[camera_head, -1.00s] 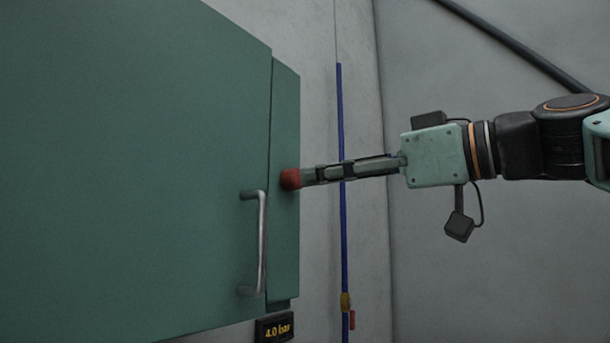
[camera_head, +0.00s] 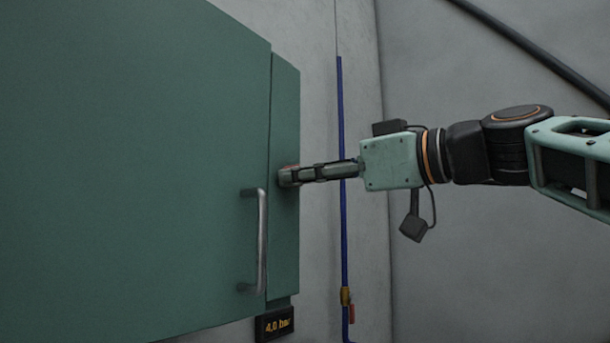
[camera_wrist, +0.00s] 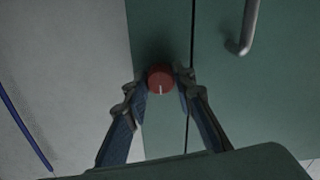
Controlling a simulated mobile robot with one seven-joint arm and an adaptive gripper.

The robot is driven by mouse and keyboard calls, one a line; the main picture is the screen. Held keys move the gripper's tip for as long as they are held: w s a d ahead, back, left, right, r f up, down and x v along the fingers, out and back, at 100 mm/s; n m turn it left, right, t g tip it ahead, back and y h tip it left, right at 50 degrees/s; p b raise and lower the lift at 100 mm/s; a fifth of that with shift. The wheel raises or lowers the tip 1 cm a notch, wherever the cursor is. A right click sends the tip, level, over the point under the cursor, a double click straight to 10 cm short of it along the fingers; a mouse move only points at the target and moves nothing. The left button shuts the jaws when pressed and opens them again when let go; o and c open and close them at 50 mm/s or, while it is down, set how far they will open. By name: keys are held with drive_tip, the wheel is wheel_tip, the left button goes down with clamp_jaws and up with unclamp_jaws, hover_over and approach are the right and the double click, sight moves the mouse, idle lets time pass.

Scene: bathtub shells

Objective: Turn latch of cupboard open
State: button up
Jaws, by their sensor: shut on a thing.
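The green cupboard (camera_head: 130,170) fills the left of the head view, with a narrow side panel (camera_head: 285,240) along its right edge. The latch is a red round knob (camera_wrist: 160,79) with a pale line on its face, on the narrow panel. In the wrist view the line points down toward my gripper's base. My gripper (camera_head: 287,177) reaches in from the right, and its fingertips (camera_wrist: 159,84) are shut on the knob from both sides. In the head view the fingers hide almost all of the knob. The cupboard door looks closed.
A metal bar handle (camera_head: 261,240) stands out from the door just left of the knob; it also shows in the wrist view (camera_wrist: 248,25). A blue pipe (camera_head: 341,220) with a brass valve (camera_head: 346,296) runs up the wall behind my gripper.

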clamp_jaws()
drive_tip(key=shift+m, duration=0.4)
drive_tip(key=m+p, duration=0.3)
drive_tip(key=m, duration=1.4)
drive_tip(key=shift+s, duration=0.1)
drive_tip(key=o, duration=1)
unclamp_jaws()
